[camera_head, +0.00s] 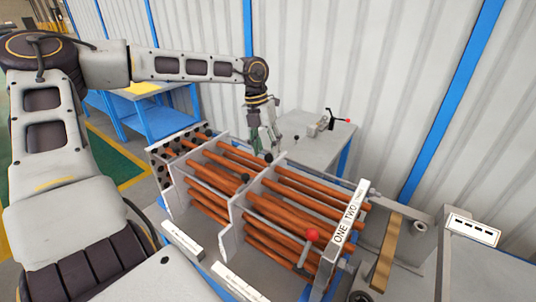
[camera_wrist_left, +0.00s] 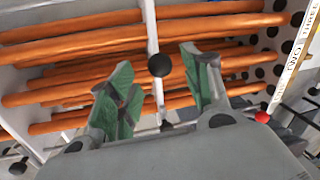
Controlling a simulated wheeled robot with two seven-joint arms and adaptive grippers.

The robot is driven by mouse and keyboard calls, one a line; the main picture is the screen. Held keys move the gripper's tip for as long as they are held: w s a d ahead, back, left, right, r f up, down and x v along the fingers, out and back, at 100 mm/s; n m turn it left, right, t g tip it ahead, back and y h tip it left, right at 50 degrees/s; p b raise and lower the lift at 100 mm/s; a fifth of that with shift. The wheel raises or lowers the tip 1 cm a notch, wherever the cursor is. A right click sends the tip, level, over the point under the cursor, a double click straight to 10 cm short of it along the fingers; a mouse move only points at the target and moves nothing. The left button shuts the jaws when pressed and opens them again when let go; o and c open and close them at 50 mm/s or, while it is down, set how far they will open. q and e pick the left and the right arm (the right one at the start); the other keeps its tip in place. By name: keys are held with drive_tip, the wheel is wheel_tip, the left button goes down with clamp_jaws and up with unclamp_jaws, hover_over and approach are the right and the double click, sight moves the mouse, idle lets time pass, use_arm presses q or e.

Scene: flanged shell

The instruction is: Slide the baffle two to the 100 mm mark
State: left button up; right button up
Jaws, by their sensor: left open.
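Copper-coloured tubes (camera_head: 292,205) run through upright pale baffle plates. The middle baffle plate (camera_head: 237,217) has black knobs (camera_head: 245,178) by its top edge; I cannot tell from its own surface whether it is baffle two. My left gripper (camera_head: 263,140) is above the far side of the tubes, near this plate's far end. In the left wrist view, the gripper (camera_wrist_left: 164,78) is open, with green-padded fingers apart. A black knob (camera_wrist_left: 160,65) on a pale plate (camera_wrist_left: 150,30) appears between the fingers, and I see no contact. My right gripper is out of view.
A strip lettered ONE, TWO and a third word (camera_head: 350,213) tops the right end. A red ball (camera_head: 312,236) is by the front tubes. A grey table (camera_head: 312,145) with a clamp-like tool stands behind. A blue bench (camera_head: 155,118) is at the left, a corrugated wall behind.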

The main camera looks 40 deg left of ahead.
use_arm(q)
drive_tip(key=shift+w+d+f, duration=0.1)
drive_tip(key=shift+d+f, duration=0.05)
drive_tip(key=shift+f, duration=0.55)
drive_tip(key=shift+d+f, duration=0.1)
drive_tip(key=shift+f, duration=0.6)
